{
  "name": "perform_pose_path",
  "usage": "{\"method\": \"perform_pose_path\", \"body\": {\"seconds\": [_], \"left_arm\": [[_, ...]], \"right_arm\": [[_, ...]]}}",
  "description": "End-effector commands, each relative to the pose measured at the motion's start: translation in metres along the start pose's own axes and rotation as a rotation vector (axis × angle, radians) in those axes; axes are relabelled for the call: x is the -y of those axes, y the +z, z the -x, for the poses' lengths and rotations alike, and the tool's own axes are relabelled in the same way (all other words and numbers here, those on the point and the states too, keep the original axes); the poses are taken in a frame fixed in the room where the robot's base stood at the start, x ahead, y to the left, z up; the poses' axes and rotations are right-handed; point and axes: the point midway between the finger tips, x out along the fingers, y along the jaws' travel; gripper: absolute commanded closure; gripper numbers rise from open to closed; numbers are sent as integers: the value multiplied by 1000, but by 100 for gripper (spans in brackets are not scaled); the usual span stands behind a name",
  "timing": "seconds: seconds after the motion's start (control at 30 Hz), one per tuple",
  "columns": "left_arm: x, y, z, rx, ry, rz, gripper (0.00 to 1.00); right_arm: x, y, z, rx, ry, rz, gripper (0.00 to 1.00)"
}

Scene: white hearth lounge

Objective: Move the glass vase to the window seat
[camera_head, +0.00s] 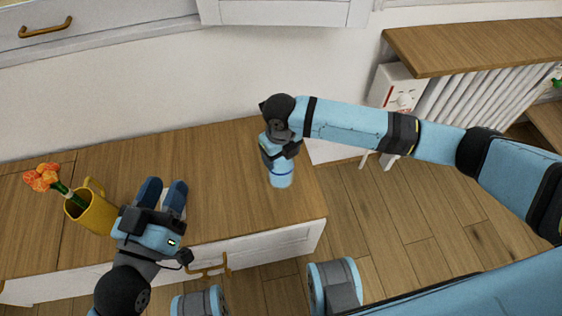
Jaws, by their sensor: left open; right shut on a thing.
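The glass vase (280,177) is pale blue and see-through with a dark blue band. My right gripper (281,150) is shut on its upper part from above. The vase looks upright, over the right end of a wooden-topped white unit (225,165); I cannot tell whether its base touches the top. My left gripper (163,194) is open over the same top, left of the vase, with a small pale patch showing between and beside its fingers. I cannot tell for sure which surface is the window seat.
A yellow jug (92,212) with orange flowers (42,177) stands left of my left gripper. A wooden shelf (470,45) sits above a white radiator (470,100) at the right. The unit's top is clear between my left gripper and the vase.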

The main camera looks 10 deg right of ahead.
Motion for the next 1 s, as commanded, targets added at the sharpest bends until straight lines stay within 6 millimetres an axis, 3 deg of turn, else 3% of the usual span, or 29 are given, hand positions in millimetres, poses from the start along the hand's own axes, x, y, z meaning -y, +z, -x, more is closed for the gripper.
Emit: {"method": "perform_pose_path", "body": {"seconds": [0.2,0.57,0.6,0.7,1.0], "left_arm": [[-8,-16,-1,-94,35,14,57],[-10,-21,-2,-103,40,13,57],[-10,-20,-2,-100,40,13,57],[-9,-18,-2,-97,38,14,57],[-9,-14,1,-87,35,19,57]], "right_arm": [[0,0,-32,-1,0,0,95],[0,0,-34,0,0,1,95],[0,-1,-35,-1,-1,1,26],[0,-1,-35,-1,0,1,5],[0,0,-33,-1,0,0,5]]}}
